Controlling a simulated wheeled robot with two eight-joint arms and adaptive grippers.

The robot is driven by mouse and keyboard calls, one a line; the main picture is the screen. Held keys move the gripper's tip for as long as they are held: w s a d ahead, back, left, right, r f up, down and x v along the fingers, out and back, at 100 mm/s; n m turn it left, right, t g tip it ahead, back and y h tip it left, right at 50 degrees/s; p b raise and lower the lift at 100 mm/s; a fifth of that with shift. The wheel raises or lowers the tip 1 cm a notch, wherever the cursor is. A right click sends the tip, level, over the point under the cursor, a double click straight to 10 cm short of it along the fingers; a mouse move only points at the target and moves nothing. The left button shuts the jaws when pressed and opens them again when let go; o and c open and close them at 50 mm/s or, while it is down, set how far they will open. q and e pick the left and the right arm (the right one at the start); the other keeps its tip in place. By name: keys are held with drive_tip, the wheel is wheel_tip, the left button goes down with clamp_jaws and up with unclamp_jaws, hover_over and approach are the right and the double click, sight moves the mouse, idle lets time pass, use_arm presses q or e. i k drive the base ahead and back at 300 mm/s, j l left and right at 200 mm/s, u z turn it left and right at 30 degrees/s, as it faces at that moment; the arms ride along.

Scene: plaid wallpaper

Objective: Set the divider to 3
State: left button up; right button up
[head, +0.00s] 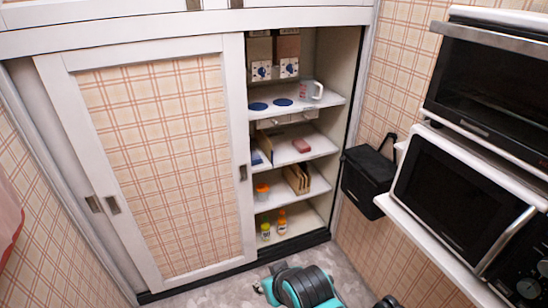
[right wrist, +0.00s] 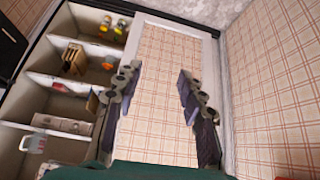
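In the open right part of the cupboard, a tan upright board (head: 264,147), possibly the divider, stands at the left of the second shelf. Several thin tan boards (head: 297,178) stand on the shelf below, and they also show in the right wrist view (right wrist: 73,60). Two white units with blue dials (head: 261,70) stand on the top shelf. I cannot read any number. My right gripper (right wrist: 156,85) is open and empty, its fingers apart in front of the plaid sliding door (right wrist: 155,60). My left gripper is not in view.
A sliding door (head: 155,150) covers the cupboard's left part. A white mug (head: 310,90) stands on the top shelf, a reddish block (head: 301,145) on the second, and small bottles (head: 281,222) at the bottom. A black bag (head: 368,178) and ovens (head: 465,195) crowd the right.

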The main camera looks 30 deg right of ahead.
sight(265, 144)
drive_tip(key=i+l+z, duration=0.2)
drive_tip(key=i+l, duration=0.65)
